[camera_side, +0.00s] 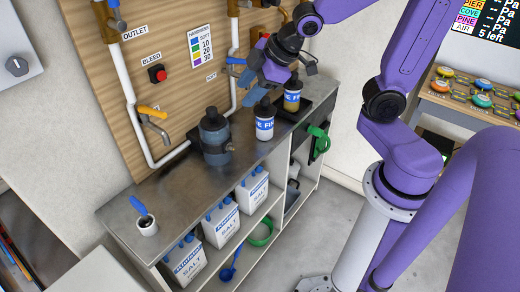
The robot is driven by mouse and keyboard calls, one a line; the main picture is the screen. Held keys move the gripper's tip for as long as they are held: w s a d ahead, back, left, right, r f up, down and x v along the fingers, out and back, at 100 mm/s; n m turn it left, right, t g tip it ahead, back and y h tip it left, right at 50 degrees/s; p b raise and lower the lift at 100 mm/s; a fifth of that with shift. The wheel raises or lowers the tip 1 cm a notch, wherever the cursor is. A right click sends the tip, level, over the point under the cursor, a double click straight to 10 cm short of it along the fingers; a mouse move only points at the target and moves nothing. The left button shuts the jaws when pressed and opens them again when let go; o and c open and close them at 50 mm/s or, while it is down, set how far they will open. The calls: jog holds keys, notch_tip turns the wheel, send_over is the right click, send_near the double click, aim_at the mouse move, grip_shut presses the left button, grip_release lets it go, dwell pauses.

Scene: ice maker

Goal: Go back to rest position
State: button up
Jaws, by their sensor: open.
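My gripper (249,86) is at the end of the purple arm, over the back right part of the metal counter (165,205). It is open, with its blue fingers spread, and appears to hold nothing. A bottle (264,123) with a white and blue label and a dark cap stands upright on the counter just below the fingers. A second bottle (292,98) with a yellowish lower part stands behind and to the right, close to the wrist. I cannot tell whether a finger touches either bottle.
A dark grey canister (214,137) stands mid-counter. A white cup (147,225) with a blue-handled tool is at the near left. Pipes and a yellow-handled tap (152,118) project from the wooden panel. Floor to the right is clear.

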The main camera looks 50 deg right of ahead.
jog(key=s+f+g+h, duration=0.1)
jog(key=s+f+g, duration=0.1)
jog(key=s, duration=0.8)
jog(key=s+f+n+g, duration=0.1)
jog(key=s+g, duration=0.3)
jog(key=s, duration=0.6)
jog(key=shift+s+f+h, duration=0.4)
jog(key=shift+f, duration=0.05)
